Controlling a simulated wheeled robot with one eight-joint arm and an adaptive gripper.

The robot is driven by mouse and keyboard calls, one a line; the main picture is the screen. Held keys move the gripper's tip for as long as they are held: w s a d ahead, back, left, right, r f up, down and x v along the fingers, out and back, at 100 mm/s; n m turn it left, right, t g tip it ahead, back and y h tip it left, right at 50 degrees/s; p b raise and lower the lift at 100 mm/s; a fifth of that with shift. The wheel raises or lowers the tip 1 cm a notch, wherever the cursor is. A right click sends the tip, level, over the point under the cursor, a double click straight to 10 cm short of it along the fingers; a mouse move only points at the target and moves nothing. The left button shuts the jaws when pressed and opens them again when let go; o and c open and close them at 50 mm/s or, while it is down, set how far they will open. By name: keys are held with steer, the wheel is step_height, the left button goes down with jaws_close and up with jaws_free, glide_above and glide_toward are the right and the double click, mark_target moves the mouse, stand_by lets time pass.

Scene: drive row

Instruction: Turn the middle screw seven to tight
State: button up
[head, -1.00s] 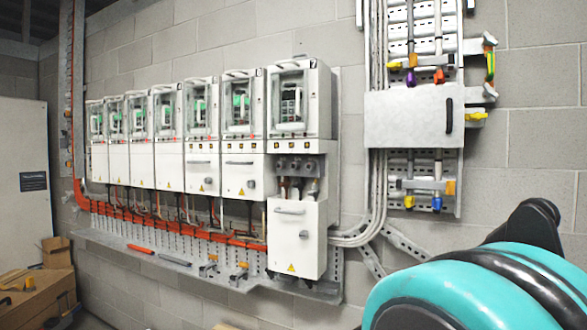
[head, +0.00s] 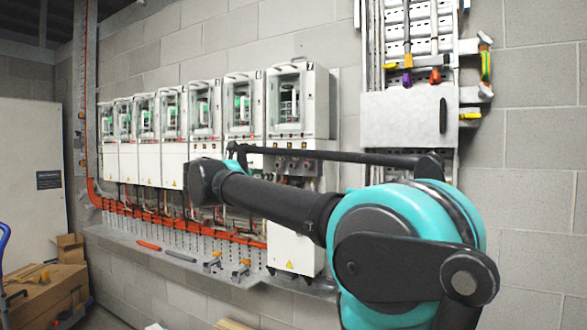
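Drive seven (head: 298,102), a white unit with a clear window and a "7" on its top corner, is the rightmost of the row. Below it a grey terminal block (head: 293,165) is exposed, with several small round screw spots. The middle screw is too small to make out clearly. Drive seven's white lower cover (head: 297,250) sits below the terminals, its upper part hidden behind my arm. My dark and teal arm crosses in front of the drives from the right. My gripper is not seen in this view.
A grey ledge (head: 120,240) under the drives carries a red tool (head: 148,245), a grey tool (head: 181,256) and small clamps. A grey panel (head: 405,118) with cables is on the wall at right. Cardboard boxes (head: 55,290) stand at lower left.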

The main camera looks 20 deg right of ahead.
steer(key=r+x, duration=0.2)
steer(key=x, duration=1.5)
steer(key=shift+w+r+n, duration=0.2)
steer(key=shift+r+n, duration=0.1)
steer(key=shift+n, duration=0.1)
steer(key=shift+c, duration=0.5)
jaws_close()
